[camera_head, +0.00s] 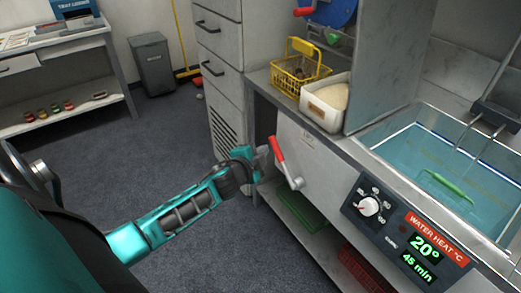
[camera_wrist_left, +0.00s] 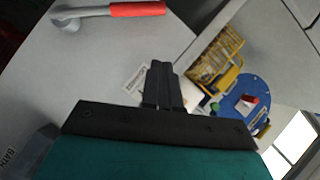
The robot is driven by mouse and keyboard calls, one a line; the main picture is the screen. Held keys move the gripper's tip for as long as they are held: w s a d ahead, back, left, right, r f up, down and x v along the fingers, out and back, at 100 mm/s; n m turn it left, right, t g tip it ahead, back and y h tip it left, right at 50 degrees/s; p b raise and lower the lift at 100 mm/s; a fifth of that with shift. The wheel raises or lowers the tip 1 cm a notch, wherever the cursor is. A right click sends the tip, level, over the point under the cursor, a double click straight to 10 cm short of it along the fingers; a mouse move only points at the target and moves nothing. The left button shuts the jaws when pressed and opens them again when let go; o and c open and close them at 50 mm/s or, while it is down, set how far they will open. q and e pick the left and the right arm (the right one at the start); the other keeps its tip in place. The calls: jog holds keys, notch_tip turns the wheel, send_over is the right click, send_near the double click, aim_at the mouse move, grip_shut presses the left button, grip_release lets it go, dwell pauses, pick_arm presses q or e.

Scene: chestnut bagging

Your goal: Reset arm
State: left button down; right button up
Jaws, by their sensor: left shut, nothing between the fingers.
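My left arm reaches in from the left in the head view, and its gripper (camera_head: 262,160) is beside the front of the counter, close to a red-handled lever (camera_head: 279,150). In the left wrist view the black fingers of the left gripper (camera_wrist_left: 162,85) are together with nothing between them. The red-handled lever (camera_wrist_left: 135,9) shows there at the top, apart from the fingers. In the head view I cannot tell whether the gripper touches the lever. My right gripper is not in view.
A yellow basket (camera_head: 298,74) and a white container (camera_head: 327,101) stand on the counter. A water bath (camera_head: 420,150) and a heat control panel (camera_head: 408,232) are at the right. A grey bin (camera_head: 152,65) stands behind. The floor left of the counter is clear.

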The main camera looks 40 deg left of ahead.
pick_arm(q)
jog(key=shift+s, duration=0.25)
jog(key=shift+d, duration=0.15)
jog(key=s+d+f+n+g+h, duration=0.1)
jog(key=s+d+f+n+h, duration=0.1)
jog(key=s+d, duration=0.7)
jog(key=s+d+f+n+g+h, duration=0.2)
jog(key=s+d+f+n, duration=0.3)
jog(key=s+d, duration=0.4)
jog(key=s+n, duration=0.1)
jog(key=s, duration=0.2)
jog(key=shift+s+f+g, duration=0.15)
jog(key=shift+g, duration=0.15)
